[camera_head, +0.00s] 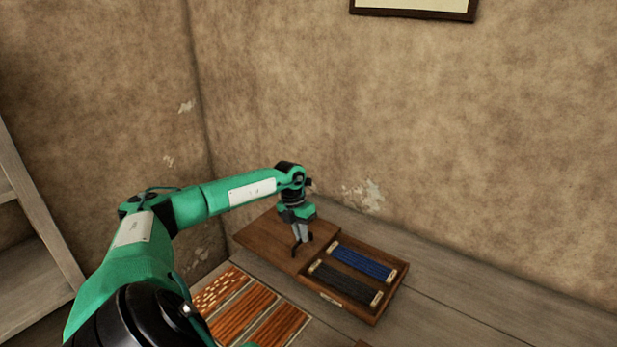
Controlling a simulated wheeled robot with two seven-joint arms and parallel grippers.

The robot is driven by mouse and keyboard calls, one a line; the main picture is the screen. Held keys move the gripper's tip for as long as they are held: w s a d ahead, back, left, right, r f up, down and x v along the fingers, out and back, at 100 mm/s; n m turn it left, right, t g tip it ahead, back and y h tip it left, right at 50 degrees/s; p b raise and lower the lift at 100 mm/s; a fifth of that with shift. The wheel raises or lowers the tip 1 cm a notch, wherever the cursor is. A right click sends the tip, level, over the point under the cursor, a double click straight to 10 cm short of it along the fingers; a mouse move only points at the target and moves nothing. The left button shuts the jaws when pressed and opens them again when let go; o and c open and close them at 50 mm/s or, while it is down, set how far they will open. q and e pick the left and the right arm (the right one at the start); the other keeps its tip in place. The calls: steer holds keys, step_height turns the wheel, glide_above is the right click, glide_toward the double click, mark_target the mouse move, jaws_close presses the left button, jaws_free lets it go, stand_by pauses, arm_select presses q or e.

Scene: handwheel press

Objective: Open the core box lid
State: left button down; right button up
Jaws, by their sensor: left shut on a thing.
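The core box (377,314) is a shallow wooden tray on the grey plank table. Its right part is uncovered and shows a blue bundle (362,263) and a black bundle (345,284) with pale ends. The core box lid (270,238) is a flat brown panel at the box's left side, level and clear of the two bundles. My left gripper (297,250) points down at the lid's right part and is shut on it. The exact grip point is too small to make out. My right gripper is not in view.
A tray of orange-brown rods (243,310) lies in front of the lid, at the left. The table (470,290) is bare to the right of the box. A wall (430,130) rises close behind. Shelves (30,250) stand at the far left.

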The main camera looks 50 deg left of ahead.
arm_select(q)
steer(key=shift+r, duration=0.1)
steer(key=c, duration=1.5)
jaws_free()
steer(key=shift+a+r, duration=0.15)
steer(key=shift+r, duration=0.15)
steer(key=r+b, duration=0.1)
steer(key=r, duration=0.3)
steer(key=a+r+b, duration=0.1)
steer(key=r, duration=0.3)
steer(key=a+r+b, duration=0.1)
steer(key=r, duration=0.4)
steer(key=shift+s+a, duration=0.2)
steer(key=shift+s, duration=0.1)
